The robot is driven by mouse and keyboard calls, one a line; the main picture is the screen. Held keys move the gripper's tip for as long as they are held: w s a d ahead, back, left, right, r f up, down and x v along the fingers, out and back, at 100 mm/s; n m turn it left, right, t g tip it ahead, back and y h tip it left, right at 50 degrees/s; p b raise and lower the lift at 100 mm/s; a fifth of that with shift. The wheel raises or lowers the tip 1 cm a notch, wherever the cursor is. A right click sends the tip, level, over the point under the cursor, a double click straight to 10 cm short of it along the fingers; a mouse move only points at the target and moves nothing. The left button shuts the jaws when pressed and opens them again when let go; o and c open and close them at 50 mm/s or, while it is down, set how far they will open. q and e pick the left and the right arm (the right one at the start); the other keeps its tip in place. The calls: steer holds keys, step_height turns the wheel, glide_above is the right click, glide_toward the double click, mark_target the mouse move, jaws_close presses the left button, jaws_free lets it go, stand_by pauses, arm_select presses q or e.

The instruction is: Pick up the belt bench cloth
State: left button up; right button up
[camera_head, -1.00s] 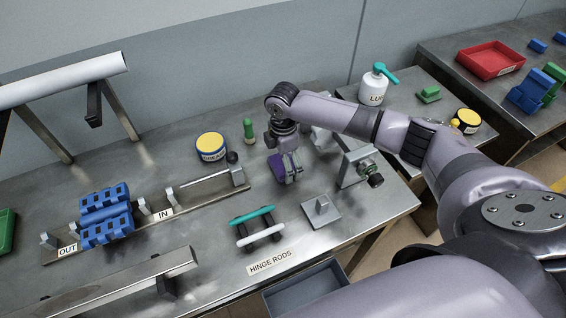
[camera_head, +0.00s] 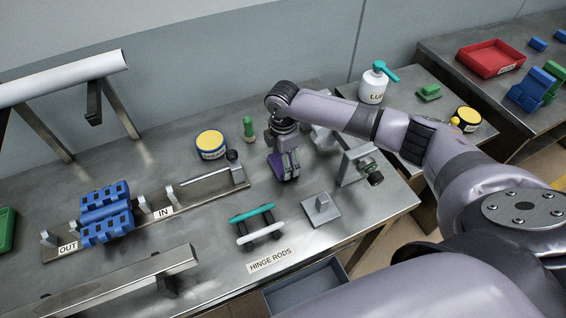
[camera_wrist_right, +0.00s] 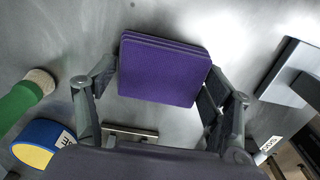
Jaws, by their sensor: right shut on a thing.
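The belt bench cloth is a folded purple pad, seen in the right wrist view (camera_wrist_right: 165,72) between my two fingers. In the head view the cloth (camera_head: 279,168) is mostly hidden by my right gripper (camera_head: 289,177). In the right wrist view my right gripper (camera_wrist_right: 158,88) is shut on the cloth, with one finger at each side edge. The cloth is at or close to the bench top; I cannot tell if it is clear of it. My left gripper is not in view.
A grease tin (camera_head: 211,144) and a green-handled tool (camera_head: 249,129) stand left of the gripper. A clamp fixture (camera_head: 358,164) is close on its right. A metal block (camera_head: 321,209) and hinge rods (camera_head: 257,226) lie in front. Blue belt links (camera_head: 105,214) sit farther left.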

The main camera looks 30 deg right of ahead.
step_height(320, 180, up, 20)
steer(key=b, duration=0.2)
steer(key=shift+b, duration=0.4)
steer(key=o, duration=0.5)
steer(key=c, duration=0.4)
